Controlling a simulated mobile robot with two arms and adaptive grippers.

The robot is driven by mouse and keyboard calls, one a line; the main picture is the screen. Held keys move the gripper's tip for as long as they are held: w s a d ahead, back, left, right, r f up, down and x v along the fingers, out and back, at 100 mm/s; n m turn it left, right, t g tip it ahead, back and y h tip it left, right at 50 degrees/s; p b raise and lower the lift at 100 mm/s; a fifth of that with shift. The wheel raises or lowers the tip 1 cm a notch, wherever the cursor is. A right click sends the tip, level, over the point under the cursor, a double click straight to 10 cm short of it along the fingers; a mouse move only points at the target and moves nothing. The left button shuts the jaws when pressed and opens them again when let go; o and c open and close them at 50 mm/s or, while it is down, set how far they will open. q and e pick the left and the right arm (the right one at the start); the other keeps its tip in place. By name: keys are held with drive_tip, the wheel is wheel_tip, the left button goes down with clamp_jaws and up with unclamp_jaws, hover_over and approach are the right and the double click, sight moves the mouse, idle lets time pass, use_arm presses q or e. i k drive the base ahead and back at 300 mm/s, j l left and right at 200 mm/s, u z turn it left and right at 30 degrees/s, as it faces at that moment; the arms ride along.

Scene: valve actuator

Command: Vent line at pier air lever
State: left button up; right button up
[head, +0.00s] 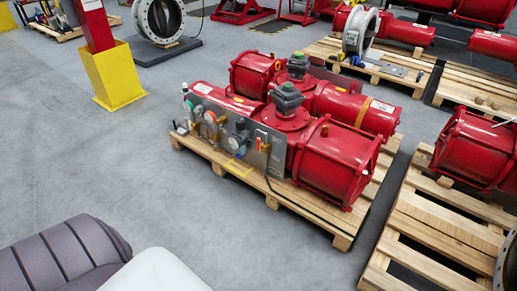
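A red valve actuator (340,160) lies on a wooden pallet (335,232) right of the middle of the head view. A grey control panel (272,160) is fixed along its front left side. The panel carries round gauges (210,117), a dark knob-like fitting (240,137) and small brass or orange parts (264,147) towards its right end. I cannot tell which small part is the air lever. A yellow piece (238,168) shows at the panel's lower edge. A dark hose runs from the panel along the pallet. Neither of my grippers is in view.
A red post with a yellow base guard (115,75) stands at the upper left. A second pallet (430,225) with a red actuator (475,150) is close on the right. More pallets and red equipment stand behind. Grey floor (120,160) is clear left of the panel.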

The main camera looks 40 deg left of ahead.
sight(259, 146)
drive_tip(key=i+j, duration=0.1)
drive_tip(key=j, duration=0.3)
drive_tip(key=i+j+u, duration=0.1)
drive_tip(key=j, duration=0.3)
drive_tip(key=i+j, duration=0.1)
drive_tip(key=j, duration=0.3)
drive_tip(key=i+j, duration=0.1)
drive_tip(key=j, duration=0.3)
drive_tip(key=i+j+u, duration=0.1)
drive_tip(key=j, duration=0.3)
drive_tip(key=i+j, duration=0.15)
drive_tip(key=j, duration=0.25)
drive_tip(key=i+j+u, duration=0.1)
drive_tip(key=j, duration=0.3)
